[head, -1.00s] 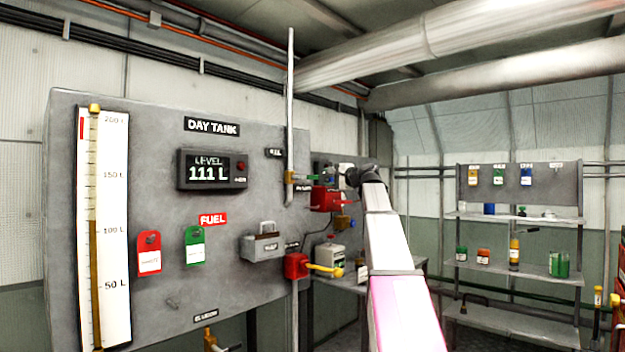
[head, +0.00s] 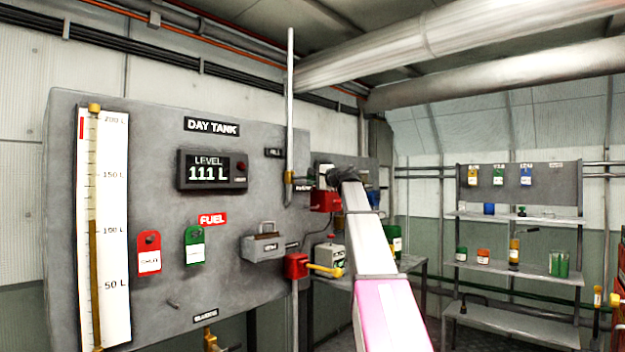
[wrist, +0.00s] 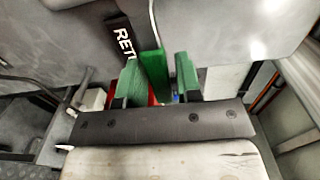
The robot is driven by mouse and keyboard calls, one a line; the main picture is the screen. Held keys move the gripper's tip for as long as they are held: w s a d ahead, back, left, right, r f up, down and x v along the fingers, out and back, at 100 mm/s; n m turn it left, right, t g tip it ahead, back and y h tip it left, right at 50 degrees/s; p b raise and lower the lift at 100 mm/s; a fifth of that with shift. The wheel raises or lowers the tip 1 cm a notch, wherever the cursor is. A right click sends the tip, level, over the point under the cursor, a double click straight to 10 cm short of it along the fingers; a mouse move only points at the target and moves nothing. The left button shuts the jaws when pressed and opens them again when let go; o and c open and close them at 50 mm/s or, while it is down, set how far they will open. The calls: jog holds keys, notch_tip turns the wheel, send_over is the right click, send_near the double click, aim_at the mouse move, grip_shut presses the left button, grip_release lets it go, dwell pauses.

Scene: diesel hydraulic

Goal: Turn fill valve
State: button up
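In the head view, a brass valve (head: 289,177) sits on the thin upright pipe at the right edge of the day tank panel, near a small dark label. My gripper is at the end of my arm, right of this valve, mostly hidden by the arm in the head view. In the wrist view, my gripper's two green fingers (wrist: 158,62) stand apart. A flat green bar (wrist: 154,76), seemingly the valve's lever, shows between them, closer to the left finger. A gap shows at the right finger. I cannot tell whether the left finger touches the bar.
A red box (head: 325,200) is just below my wrist. A red valve with a yellow lever (head: 325,270) is lower on the panel. A label reading "RET..." (wrist: 124,42) is close to the fingers. A shelf (head: 515,217) stands at the right.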

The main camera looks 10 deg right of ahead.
grip_shut()
jog(key=shift+r, duration=0.1)
jog(key=r+n, duration=0.1)
jog(key=n, duration=0.2)
jog(key=shift+s+a+r, duration=0.1)
jog(key=shift+r, duration=0.25)
jog(key=shift+s+a+r+n, duration=0.15)
jog(key=shift+r+n, duration=0.2)
jog(key=shift+n, duration=0.4)
jog(key=shift+s+a+r+n, duration=0.1)
jog(key=shift+r+n, duration=0.25)
jog(key=shift+n, duration=0.4)
jog(key=shift+o, duration=1.8)
grip_release()
